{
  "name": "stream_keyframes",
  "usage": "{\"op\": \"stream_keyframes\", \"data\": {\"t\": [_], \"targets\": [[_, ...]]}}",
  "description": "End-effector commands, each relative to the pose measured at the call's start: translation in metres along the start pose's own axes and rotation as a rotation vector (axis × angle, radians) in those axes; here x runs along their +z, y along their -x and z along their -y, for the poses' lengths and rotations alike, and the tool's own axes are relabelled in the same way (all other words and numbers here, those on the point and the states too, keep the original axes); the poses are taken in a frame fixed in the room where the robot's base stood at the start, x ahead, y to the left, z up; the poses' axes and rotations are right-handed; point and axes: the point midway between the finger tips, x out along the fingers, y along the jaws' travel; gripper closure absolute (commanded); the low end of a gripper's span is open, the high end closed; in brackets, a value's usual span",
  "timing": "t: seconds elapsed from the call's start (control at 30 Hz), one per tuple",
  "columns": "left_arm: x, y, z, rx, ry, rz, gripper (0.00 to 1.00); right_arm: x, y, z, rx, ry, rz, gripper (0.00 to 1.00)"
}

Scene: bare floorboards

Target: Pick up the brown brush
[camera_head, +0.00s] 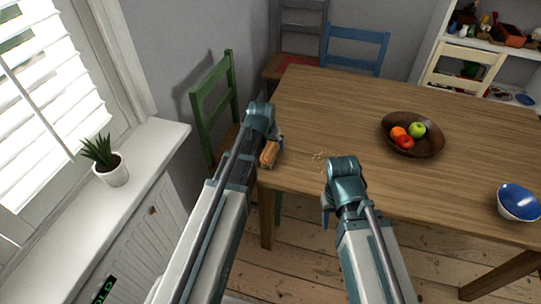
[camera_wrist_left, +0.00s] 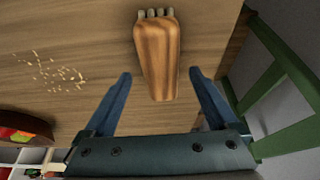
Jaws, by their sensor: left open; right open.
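The brown brush (camera_head: 269,154) lies on the wooden table (camera_head: 330,110) near its left front corner. In the left wrist view the brush (camera_wrist_left: 157,58) shows a wooden back and pale bristle tufts at its far end. My left gripper (camera_head: 273,137) is beside the brush in the head view. In the left wrist view its blue fingers (camera_wrist_left: 162,88) are open, one to each side of the brush's near end, with gaps between. My right gripper (camera_head: 328,204) is at the table's front edge, apart from the brush; its fingers are mostly hidden.
Crumbs (camera_head: 319,157) lie on the table right of the brush. A fruit bowl (camera_head: 436,148) and a blue bowl (camera_head: 518,203) stand further right. A green chair (camera_head: 231,95) is close behind my left gripper. A potted plant (camera_head: 113,172) stands on the sill at left.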

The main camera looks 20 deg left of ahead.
Motion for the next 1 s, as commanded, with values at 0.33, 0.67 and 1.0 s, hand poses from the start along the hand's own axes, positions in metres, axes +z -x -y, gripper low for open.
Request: {"op": "stream_keyframes", "data": {"t": [0.33, 0.67, 1.0], "targets": [[0.001, -0.029, 0.001, 0.0, 0.0, 0.0, 0.07, -0.002, -0.027, 0.003, 0.0, 0.0, 0.0, 0.5], [0.001, -0.029, 0.001, 0.0, 0.0, 0.0, 0.07, -0.002, -0.027, 0.003, 0.0, 0.0, 0.0, 0.5], [0.003, -0.033, 0.001, 0.0, 0.001, 0.0, 0.07, -0.002, -0.031, 0.003, 0.0, 0.0, 0.0, 0.5]]}}
